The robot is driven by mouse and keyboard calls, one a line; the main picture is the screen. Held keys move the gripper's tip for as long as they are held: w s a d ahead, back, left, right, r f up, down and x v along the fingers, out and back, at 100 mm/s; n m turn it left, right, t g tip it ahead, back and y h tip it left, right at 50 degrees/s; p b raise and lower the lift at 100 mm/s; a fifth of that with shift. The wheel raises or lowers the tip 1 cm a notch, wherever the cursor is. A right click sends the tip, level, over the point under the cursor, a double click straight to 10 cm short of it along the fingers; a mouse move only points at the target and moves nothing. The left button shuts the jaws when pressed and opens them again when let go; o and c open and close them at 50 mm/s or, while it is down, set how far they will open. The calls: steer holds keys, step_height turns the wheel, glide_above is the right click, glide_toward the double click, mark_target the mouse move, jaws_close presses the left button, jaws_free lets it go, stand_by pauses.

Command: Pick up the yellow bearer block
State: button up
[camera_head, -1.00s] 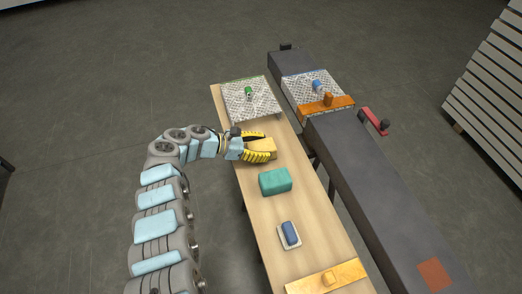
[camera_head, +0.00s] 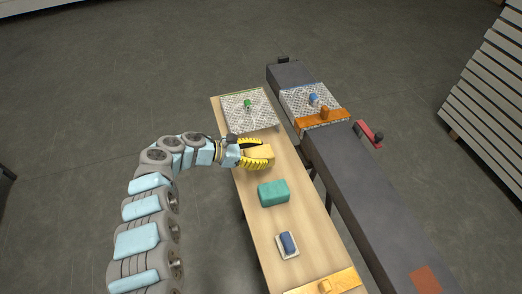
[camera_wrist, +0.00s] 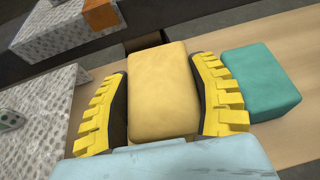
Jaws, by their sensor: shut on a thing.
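The yellow bearer block (camera_wrist: 162,92) sits between the two yellow ribbed fingers of my gripper (camera_wrist: 163,100) in the wrist view, with a finger against each side. In the head view my gripper (camera_head: 256,155) is shut on the yellow block (camera_head: 260,153) over the wooden table (camera_head: 285,222). The fingers partly hide the block there. I cannot tell whether its underside touches the table.
A teal block (camera_head: 273,193) lies close to the gripper and shows right of it in the wrist view (camera_wrist: 262,82). A blue item on a white tray (camera_head: 287,243) is nearer. A patterned plate (camera_head: 249,110) lies at the far end. A dark beam (camera_head: 360,185) runs alongside.

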mark_target(257, 153)
steer(key=shift+s+a+r, duration=0.2)
steer(key=shift+s+r, duration=0.05)
steer(key=shift+r, duration=0.4)
steer(key=r+p, duration=0.1)
steer(key=s+r, duration=0.1)
steer(key=s+p, duration=0.1)
steer(key=shift+s+a+r+p, duration=0.2)
steer(key=shift+a+r+p, duration=0.1)
steer(key=shift+r, duration=0.1)
steer(key=s+a+r+p, duration=0.2)
steer(key=s+r+p, duration=0.2)
steer(key=s+p, duration=0.3)
steer(key=shift+s+a+p, duration=0.15)
steer(key=shift+s+p, duration=0.15)
steer(key=shift+s, duration=0.6)
